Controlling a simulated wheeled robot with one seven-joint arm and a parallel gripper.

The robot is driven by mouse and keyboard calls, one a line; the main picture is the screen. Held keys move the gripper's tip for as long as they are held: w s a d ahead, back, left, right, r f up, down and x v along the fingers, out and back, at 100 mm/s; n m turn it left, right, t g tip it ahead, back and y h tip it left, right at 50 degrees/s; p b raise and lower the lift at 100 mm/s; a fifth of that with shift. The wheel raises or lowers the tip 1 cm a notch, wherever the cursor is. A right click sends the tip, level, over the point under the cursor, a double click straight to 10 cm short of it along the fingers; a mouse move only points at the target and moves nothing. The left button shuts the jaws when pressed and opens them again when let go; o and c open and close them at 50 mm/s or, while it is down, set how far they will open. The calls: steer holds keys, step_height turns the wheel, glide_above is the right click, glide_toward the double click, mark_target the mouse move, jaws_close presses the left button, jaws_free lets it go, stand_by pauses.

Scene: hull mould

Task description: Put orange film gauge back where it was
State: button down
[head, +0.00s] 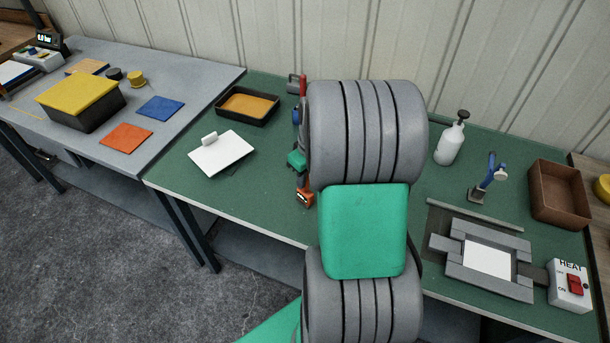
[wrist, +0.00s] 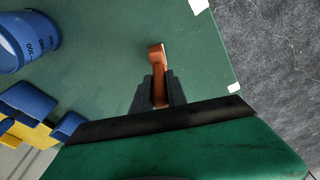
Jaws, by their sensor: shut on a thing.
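The orange film gauge (wrist: 156,62) is a small orange-brown piece in the wrist view, standing out from between my fingertips. My gripper (wrist: 158,92) is shut on its near end, and the far end projects beyond the dark fingers. The green bench top lies behind it; I cannot tell whether the gauge touches the bench. In the head view my arm covers the middle of the green bench and hides most of the gripper. A small orange piece (head: 305,198) shows at the arm's left edge there; I cannot tell whether it is the gauge.
A blue marked cup (wrist: 28,42) and blue-and-yellow blocks (wrist: 28,116) are at the left in the wrist view. The bench edge is at the right. The head view shows a white plate (head: 221,154), black tray (head: 233,119), spray bottle (head: 450,142) and grey mould (head: 455,265).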

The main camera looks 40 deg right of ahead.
mark_target(309, 194)
steer(key=shift+f, duration=0.25)
steer(key=c, duration=1.3)
jaws_free()
steer(key=shift+r, duration=0.1)
step_height(309, 194, up, 12)
steer(key=s+b, duration=0.2)
steer(key=s+a, duration=0.2)
steer(key=a, duration=0.5)
steer(key=s+a+m+t, duration=0.1)
steer(key=s+a, duration=0.1)
steer(key=a, duration=0.5)
steer(key=s+a+t, duration=0.1)
steer(key=s+a, duration=0.1)
steer(key=a, duration=0.5)
steer(key=shift+a+m, duration=0.1)
steer(key=shift+m, duration=0.2)
